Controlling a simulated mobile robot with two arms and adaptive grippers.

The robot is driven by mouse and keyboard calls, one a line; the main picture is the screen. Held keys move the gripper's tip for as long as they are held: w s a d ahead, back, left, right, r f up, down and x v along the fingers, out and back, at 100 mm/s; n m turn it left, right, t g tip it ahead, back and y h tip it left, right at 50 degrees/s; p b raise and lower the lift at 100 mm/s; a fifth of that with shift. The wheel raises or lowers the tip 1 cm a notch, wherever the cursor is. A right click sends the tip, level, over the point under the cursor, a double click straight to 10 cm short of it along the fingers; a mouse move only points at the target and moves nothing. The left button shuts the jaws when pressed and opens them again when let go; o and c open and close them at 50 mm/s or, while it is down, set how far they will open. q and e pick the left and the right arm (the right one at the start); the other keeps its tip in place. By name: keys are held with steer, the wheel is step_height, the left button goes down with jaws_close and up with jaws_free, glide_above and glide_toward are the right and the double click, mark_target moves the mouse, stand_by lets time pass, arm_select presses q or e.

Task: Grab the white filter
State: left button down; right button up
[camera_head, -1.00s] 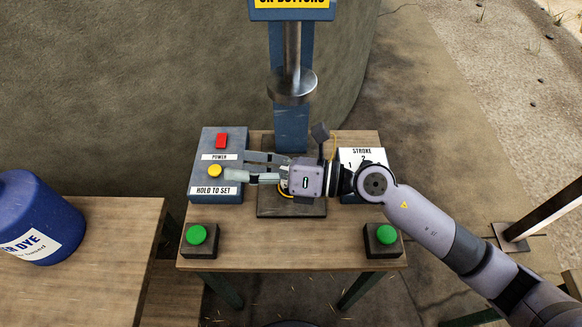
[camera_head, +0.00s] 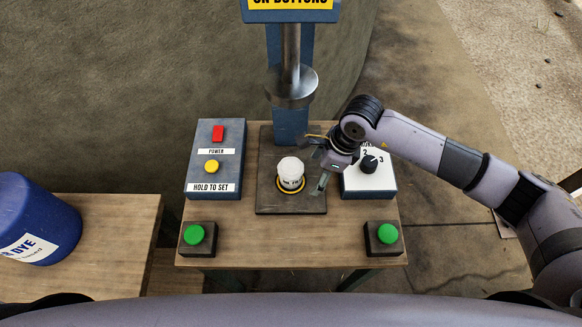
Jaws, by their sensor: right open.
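The white filter (camera_head: 290,172) stands upright in a yellow ring on the dark press plate (camera_head: 262,202), in the middle of the small wooden table. My right gripper (camera_head: 314,182) is just to the right of the filter, its fingers pointing down and toward the front left. It is open, with nothing seen between its fingers. Part of its far finger is hidden by the gripper body. My left gripper is not in view.
The press ram (camera_head: 291,85) hangs above and behind the filter. A control box (camera_head: 208,172) with red and yellow buttons is left, a dial box (camera_head: 369,182) right. Green buttons (camera_head: 194,234) (camera_head: 387,233) sit at the front corners.

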mark_target(287, 167)
steer(key=shift+a+r, duration=0.15)
steer(key=shift+a, duration=0.7)
steer(key=shift+w+a, duration=0.35)
steer(key=shift+a, duration=0.25)
steer(key=a, duration=0.1)
steer(key=a+p, duration=0.1)
steer(key=a, duration=0.1)
steer(key=a+p, duration=0.1)
steer(key=shift+w+a, duration=0.4)
steer(key=shift+w+a+f+p, duration=0.1)
steer(key=shift+a+f+p, duration=0.1)
steer(key=shift+f+p, duration=0.35)
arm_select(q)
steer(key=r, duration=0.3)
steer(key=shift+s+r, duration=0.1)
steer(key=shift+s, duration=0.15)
arm_select(e)
steer(key=shift+d+f, duration=0.15)
steer(key=shift+f, duration=0.1)
steer(key=shift+c, duration=0.3)
steer(key=c, duration=1.5)
steer(key=shift+r, duration=0.1)
steer(key=shift+c, duration=0.2)
